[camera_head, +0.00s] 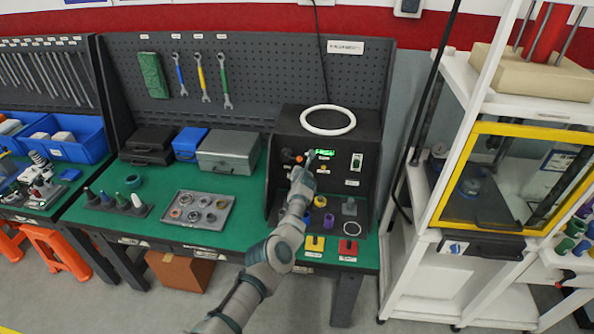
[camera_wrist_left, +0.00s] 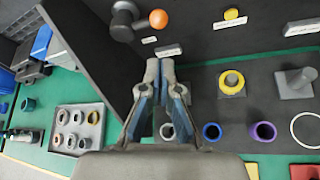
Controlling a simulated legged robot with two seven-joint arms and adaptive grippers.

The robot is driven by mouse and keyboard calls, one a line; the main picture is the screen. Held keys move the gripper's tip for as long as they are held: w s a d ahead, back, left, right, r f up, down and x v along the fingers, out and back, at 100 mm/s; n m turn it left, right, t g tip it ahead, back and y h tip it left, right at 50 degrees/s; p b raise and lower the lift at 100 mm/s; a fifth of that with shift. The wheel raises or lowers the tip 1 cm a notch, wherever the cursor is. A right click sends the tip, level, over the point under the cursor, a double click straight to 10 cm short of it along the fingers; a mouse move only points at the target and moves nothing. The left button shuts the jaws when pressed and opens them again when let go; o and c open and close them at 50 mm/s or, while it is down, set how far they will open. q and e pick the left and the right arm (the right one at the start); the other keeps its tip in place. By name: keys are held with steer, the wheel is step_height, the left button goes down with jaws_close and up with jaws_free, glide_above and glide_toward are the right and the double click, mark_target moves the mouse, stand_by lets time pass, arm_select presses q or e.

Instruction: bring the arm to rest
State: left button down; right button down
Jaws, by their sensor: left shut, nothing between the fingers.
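My left arm comes in from the bottom of the head view and reaches up to the black seal test station (camera_head: 285,123). My left gripper (camera_head: 309,158) is in front of the station's panel, close to the green-lit display (camera_head: 325,153). In the left wrist view the gripper (camera_wrist_left: 160,66) is shut and empty, its two fingertips together. An orange-tipped lever (camera_wrist_left: 157,19) is on the panel just above the fingertips. I cannot tell whether the fingers touch the panel. My right gripper is in neither view.
A grey tray of rings (camera_head: 198,212), cases (camera_head: 229,151) and a rack of bottles (camera_head: 117,203) stand on the green bench left of the station. Rings and posts, including a yellow ring (camera_wrist_left: 231,82), sit below the panel. A yellow-framed cabinet (camera_head: 510,178) stands at right.

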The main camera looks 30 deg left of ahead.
arm_select(q)
steer(key=s+a+f+m+t+y, duration=0.1)
steer(key=s+a+m+t+y, duration=0.25)
steer(key=a+m, duration=0.4)
steer(key=s+d+f+m+g+h, duration=0.1)
steer(key=s+d+f+m+h, duration=0.65)
steer(key=s+d+m, duration=0.35)
steer(key=s+d+f+m+g+h, duration=0.2)
steer(key=s+d+f+m+h, duration=0.55)
steer(key=s+m, duration=0.6)
steer(key=s+d+f+m+g+y, duration=0.1)
steer(key=s+d+m+g+y, duration=0.2)
steer(key=s, duration=1.2)
steer(key=s+d+f+m+g+y, duration=0.2)
steer(key=s+d+m+g, duration=0.25)
steer(key=s, duration=1.05)
steer(key=s+f+g, duration=0.1)
steer(key=s+f, duration=0.1)
steer(key=f, duration=1.2)
steer(key=s+f+g, duration=0.1)
steer(key=s+f, duration=0.2)
steer(key=f, duration=1.2)
steer(key=s+a+f, duration=0.2)
steer(key=s+f, duration=1.1)
steer(key=s, duration=0.2)
steer(key=shift+s+a+f+g, duration=0.15)
steer(key=shift+s+a+g, duration=0.1)
steer(key=shift+s+g, duration=0.1)
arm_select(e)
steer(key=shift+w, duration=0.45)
